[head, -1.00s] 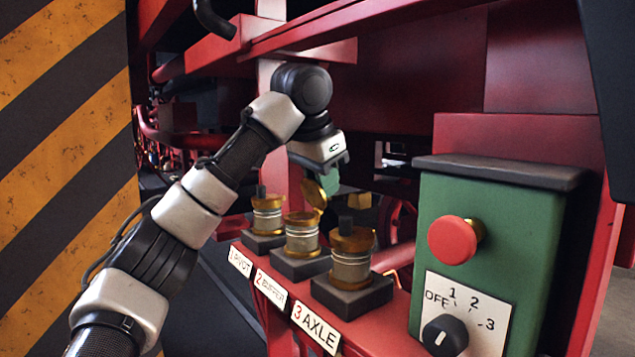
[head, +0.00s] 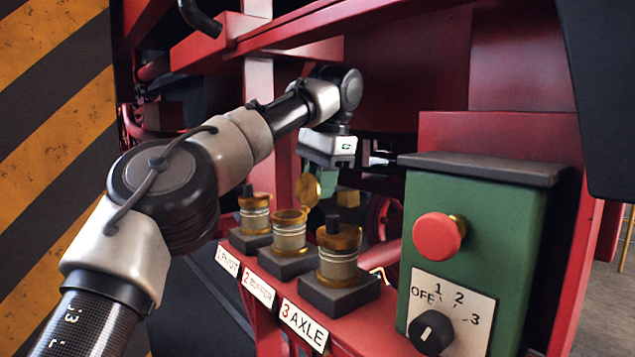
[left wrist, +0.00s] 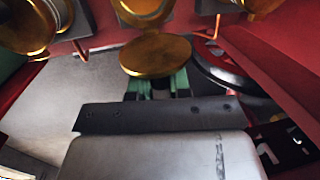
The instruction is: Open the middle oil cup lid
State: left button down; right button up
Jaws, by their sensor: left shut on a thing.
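Three brass-and-silver oil cups stand in a row on a red ledge. The middle oil cup (head: 289,236), behind the "2" label, shows its open top rim in the head view. Its brass lid (head: 308,187) stands raised, roughly on edge, above the cup's far right side. My left gripper (head: 326,192) points down just right of the lid. In the left wrist view the lid (left wrist: 155,55) lies across the tips of my left gripper (left wrist: 160,86), its dark knob between the green finger pads. The grip itself is partly hidden. My right gripper is not in view.
The cup labelled 3 AXLE (head: 338,255) and the far cup (head: 254,215) are closed, with dark knobs on top. A green control box (head: 480,220) with a red button (head: 438,237) and a dial (head: 431,332) stands to the right. Red frame beams run behind and above.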

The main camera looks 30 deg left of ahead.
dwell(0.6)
pick_arm(q)
jog(key=c, duration=1.1)
grip_release()
jog(key=shift+w+f, duration=0.1)
jog(key=shift+w, duration=0.05)
jog(key=shift+o, duration=0.2)
